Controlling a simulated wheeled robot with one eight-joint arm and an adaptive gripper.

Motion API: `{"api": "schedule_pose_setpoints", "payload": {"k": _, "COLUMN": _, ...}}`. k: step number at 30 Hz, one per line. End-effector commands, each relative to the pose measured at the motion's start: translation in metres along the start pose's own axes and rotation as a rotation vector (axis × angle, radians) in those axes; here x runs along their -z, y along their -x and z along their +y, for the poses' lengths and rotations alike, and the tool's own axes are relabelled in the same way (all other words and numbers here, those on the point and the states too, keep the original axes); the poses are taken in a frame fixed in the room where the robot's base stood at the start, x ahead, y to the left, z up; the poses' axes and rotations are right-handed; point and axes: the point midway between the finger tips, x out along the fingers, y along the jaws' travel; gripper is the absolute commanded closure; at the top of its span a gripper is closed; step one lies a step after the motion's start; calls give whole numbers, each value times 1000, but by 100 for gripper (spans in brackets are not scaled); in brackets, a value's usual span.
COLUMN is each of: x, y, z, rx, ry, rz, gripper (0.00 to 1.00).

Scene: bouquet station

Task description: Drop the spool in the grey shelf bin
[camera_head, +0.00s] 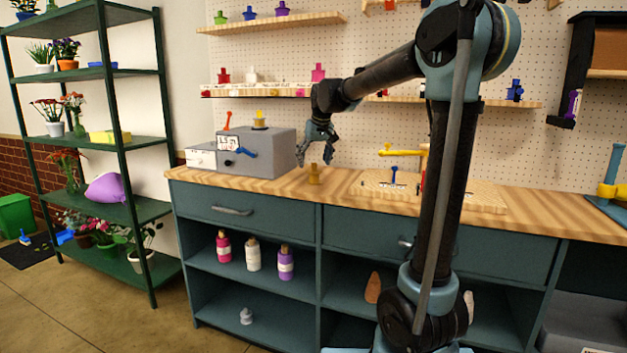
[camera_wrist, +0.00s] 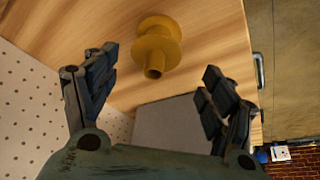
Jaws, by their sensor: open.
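A mustard-yellow spool (camera_head: 314,175) stands upright on the wooden worktop, right of the grey box. It also shows in the wrist view (camera_wrist: 157,47), at the top between my fingers. My gripper (camera_head: 315,158) hangs just above the spool, with its fingers spread and empty; in the wrist view (camera_wrist: 160,68) the spool is apart from both fingers. A grey box (camera_head: 280,152) with a white label and a blue lever stands on the worktop. A grey container (camera_head: 580,322) sits low under the right end of the bench. I cannot tell which is the shelf bin.
A yellow piece (camera_head: 260,120) and a red-orange piece (camera_head: 227,120) are on top of the grey box. A wooden board (camera_head: 480,200) with coloured pegs lies right of the spool. A green plant rack (camera_head: 130,140) stands left. Bottles (camera_head: 254,255) fill a bench shelf.

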Motion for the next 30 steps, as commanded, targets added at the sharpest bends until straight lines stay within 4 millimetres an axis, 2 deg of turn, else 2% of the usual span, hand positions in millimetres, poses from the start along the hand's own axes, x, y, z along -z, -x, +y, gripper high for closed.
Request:
{"api": "schedule_pose_setpoints", "payload": {"k": 8, "x": -3, "y": -17, "z": 2, "rx": 0, "ry": -1, "rz": 0, "gripper": 23}}
{"api": "schedule_pose_setpoints", "payload": {"k": 18, "x": -10, "y": -57, "z": 8, "rx": 0, "ry": -1, "rz": 0, "gripper": 23}}
{"api": "schedule_pose_setpoints", "payload": {"k": 27, "x": -11, "y": -61, "z": 8, "rx": 0, "ry": -1, "rz": 0, "gripper": 23}}
{"api": "schedule_pose_setpoints", "payload": {"k": 28, "x": -10, "y": -61, "z": 8, "rx": 0, "ry": -1, "rz": 0, "gripper": 28}}
{"api": "schedule_pose_setpoints", "payload": {"k": 30, "x": -10, "y": -61, "z": 8, "rx": 0, "ry": -1, "rz": 0, "gripper": 44}}
